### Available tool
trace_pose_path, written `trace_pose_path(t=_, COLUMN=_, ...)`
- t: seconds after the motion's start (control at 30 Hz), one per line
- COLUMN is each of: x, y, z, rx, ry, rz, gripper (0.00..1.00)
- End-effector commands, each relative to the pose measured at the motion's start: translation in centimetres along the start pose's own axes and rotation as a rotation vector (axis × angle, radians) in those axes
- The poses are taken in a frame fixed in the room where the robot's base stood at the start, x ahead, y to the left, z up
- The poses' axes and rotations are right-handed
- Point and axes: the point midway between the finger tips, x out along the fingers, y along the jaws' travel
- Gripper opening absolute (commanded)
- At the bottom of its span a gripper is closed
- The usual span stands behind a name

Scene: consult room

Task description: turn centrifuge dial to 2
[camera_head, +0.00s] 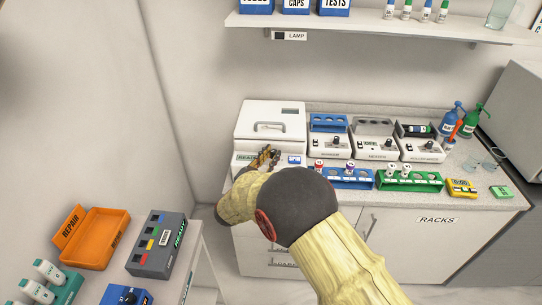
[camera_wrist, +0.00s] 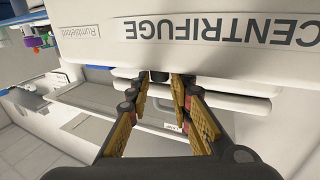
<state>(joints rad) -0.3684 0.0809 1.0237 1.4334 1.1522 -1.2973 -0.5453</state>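The centrifuge (camera_head: 268,122) is a white box with a lid handle, at the left end of the counter. In the wrist view its white body (camera_wrist: 230,62) fills the top, with an upside-down CENTRIFUGE label (camera_wrist: 215,30). My gripper (camera_head: 266,154) is at the front of the centrifuge. In the wrist view my gripper (camera_wrist: 164,80) has its two yellow fingers apart. A small dark knob, seemingly the dial (camera_wrist: 159,75), shows between the fingertips. I cannot tell whether they touch it. The dial's marks and setting are hidden. My arm covers part of the centrifuge's front in the head view.
Right of the centrifuge stand several small devices with knobs, including a mixer (camera_head: 330,145). A blue rack (camera_head: 348,180) and a green rack (camera_head: 410,183) with tubes stand in front of them. An orange tray (camera_head: 95,240) and grey box (camera_head: 157,245) are on the left table.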

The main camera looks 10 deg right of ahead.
Motion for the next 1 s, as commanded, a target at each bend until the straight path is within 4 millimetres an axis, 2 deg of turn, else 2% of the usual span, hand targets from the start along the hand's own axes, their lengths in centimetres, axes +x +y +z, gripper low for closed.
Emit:
trace_pose_path(t=0.33, x=0.0, y=0.03, z=0.02, rx=0.0, ry=0.0, rz=0.001, gripper=0.0)
trace_pose_path(t=0.67, x=0.0, y=0.13, z=-0.01, rx=-0.001, ry=0.0, rz=-0.021, gripper=0.0)
trace_pose_path(t=1.0, x=0.13, y=0.82, z=0.03, rx=-0.002, ry=-0.001, rz=-0.206, gripper=0.0)
